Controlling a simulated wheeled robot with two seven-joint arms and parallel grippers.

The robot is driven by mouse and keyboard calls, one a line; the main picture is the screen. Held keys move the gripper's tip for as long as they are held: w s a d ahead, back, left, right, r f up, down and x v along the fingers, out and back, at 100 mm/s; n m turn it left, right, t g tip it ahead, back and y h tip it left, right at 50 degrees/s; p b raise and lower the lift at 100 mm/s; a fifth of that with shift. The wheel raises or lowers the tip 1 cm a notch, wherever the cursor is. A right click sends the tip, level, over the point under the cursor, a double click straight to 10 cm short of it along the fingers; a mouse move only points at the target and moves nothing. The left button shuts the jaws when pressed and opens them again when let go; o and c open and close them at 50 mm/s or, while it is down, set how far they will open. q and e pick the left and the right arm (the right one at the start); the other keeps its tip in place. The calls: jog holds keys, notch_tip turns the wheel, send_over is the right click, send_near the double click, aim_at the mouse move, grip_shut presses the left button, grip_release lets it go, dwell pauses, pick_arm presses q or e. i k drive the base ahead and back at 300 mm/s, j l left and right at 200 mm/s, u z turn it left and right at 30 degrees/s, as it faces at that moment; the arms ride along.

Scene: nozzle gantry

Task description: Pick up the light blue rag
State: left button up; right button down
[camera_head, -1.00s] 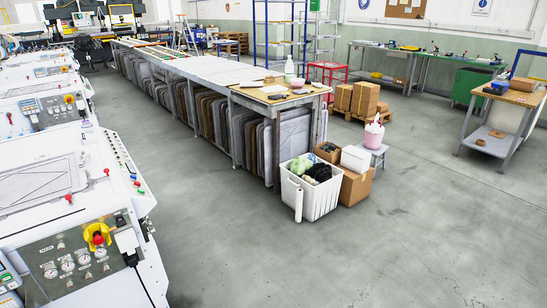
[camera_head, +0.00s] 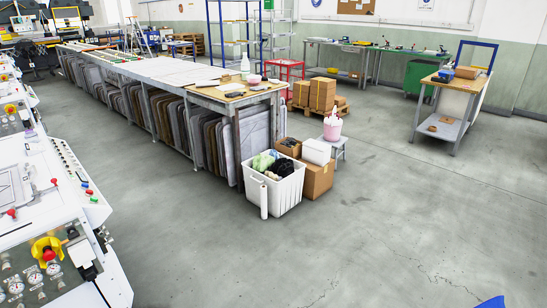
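I cannot make out a light blue rag for certain. A white ribbed bin (camera_head: 284,197) stands on the floor near the middle, holding crumpled cloths. A pale green cloth (camera_head: 264,160) and a dark cloth (camera_head: 284,167) show at its top; smaller pieces between them are too small to tell. A bright blue shape (camera_head: 491,302) is cut off by the bottom edge at the right; I cannot tell what it is. Neither of my grippers is in view.
A long table (camera_head: 178,74) with panels stored beneath runs behind the bin. Cardboard boxes (camera_head: 319,180) and a stool with a pink bucket (camera_head: 332,130) stand beside it. White machines (camera_head: 70,200) line the left. A wooden-topped cart (camera_head: 455,82) stands right. Open floor fills the front right.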

aim_at(274, 153)
jog(key=i+j, duration=0.15)
jog(key=j, duration=0.2)
jog(key=i+j+z, duration=0.35)
jog(key=i+j, duration=0.85)
jog(key=j, duration=0.15)
jog(key=i+l+z, duration=0.15)
jog(key=i+z, duration=0.2)
jog(key=i, duration=0.2)
jog(key=i+z, duration=0.3)
jog(key=i, duration=0.25)
jog(key=i+j+z, duration=0.1)
jog(key=i+z, duration=0.25)
jog(key=i, duration=0.2)
